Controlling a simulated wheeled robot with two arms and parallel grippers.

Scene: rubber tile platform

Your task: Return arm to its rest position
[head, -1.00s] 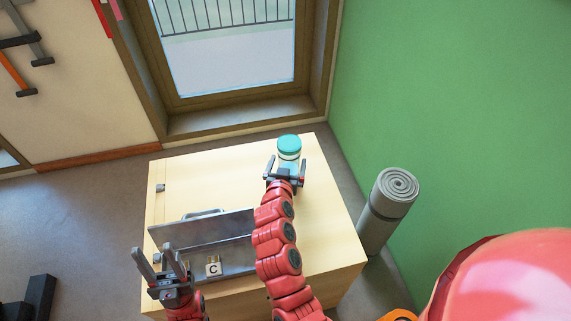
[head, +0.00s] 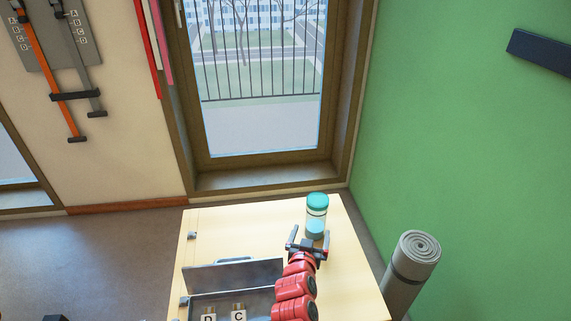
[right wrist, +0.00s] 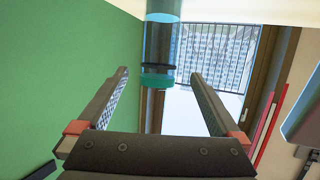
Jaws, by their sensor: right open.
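My right gripper (head: 308,238) is open over the far right of the light wooden table (head: 350,275). A clear bottle with a teal lid (head: 317,208) stands upright on the table just beyond its fingers. In the right wrist view the open fingers (right wrist: 160,85) have nothing between them, and the bottle (right wrist: 160,45) shows past their tips. That view looks upside down, with the tabletop along its top edge. My right arm (head: 296,290) reaches in from the bottom of the head view. My left gripper is out of the picture.
An open grey metal box (head: 235,275) holds lettered blocks (head: 239,313), left of my right arm. A rolled grey mat (head: 412,265) stands at the table's right, near the green wall (head: 460,150). A window (head: 260,100) is behind the table.

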